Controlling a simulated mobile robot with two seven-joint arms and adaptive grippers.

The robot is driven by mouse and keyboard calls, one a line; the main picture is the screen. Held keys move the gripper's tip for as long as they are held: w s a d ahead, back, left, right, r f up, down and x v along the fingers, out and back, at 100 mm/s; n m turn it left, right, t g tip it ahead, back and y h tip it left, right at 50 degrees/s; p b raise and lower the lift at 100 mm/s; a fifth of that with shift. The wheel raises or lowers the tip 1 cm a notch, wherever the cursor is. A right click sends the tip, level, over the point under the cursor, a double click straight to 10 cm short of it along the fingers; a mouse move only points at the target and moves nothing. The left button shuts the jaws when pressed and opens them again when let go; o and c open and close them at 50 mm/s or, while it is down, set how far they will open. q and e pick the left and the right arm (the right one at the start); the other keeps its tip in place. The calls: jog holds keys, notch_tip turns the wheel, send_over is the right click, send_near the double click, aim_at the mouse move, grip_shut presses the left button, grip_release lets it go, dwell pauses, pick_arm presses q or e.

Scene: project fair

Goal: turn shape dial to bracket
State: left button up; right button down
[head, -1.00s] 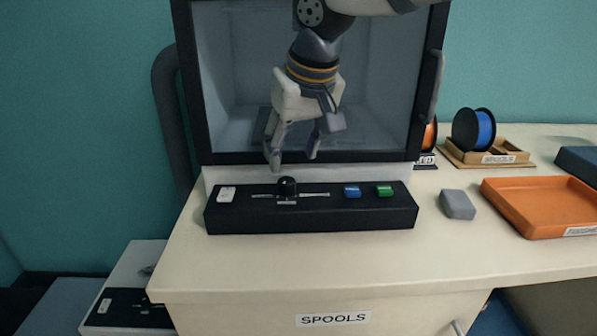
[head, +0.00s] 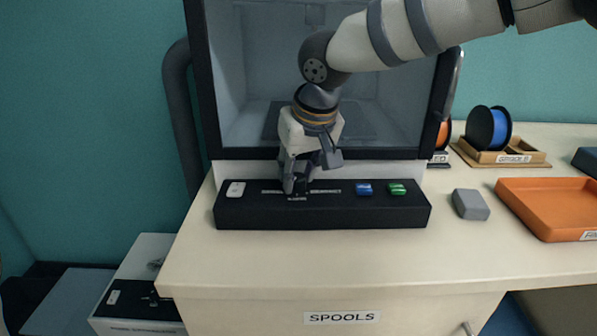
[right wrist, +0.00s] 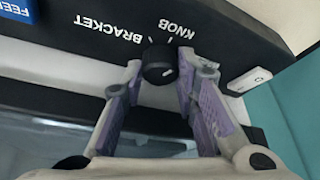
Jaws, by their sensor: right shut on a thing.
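The black shape dial (right wrist: 157,68) sits on the front panel of the printer, between the printed words BRACKET and KNOB in the right wrist view. A small white mark shows on it; which word it points at I cannot tell. My right gripper (head: 300,188) reaches down onto the dial and is shut on it, one finger on each side; its fingers also show in the right wrist view (right wrist: 170,70). In the head view the fingers mostly hide the dial. My left gripper is not in view.
The black control panel (head: 380,214) carries a white switch (head: 236,189), a blue button (head: 364,188) and a green button (head: 397,188). A grey block (head: 470,204) and an orange tray (head: 545,205) lie to the right. A blue spool (head: 488,128) stands behind. The counter front is clear.

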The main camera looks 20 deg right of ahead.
jog(key=shift+r+n, duration=0.1)
jog(key=shift+n, duration=0.5)
jog(key=shift+y, duration=0.3)
jog(key=c, duration=1.3)
grip_release()
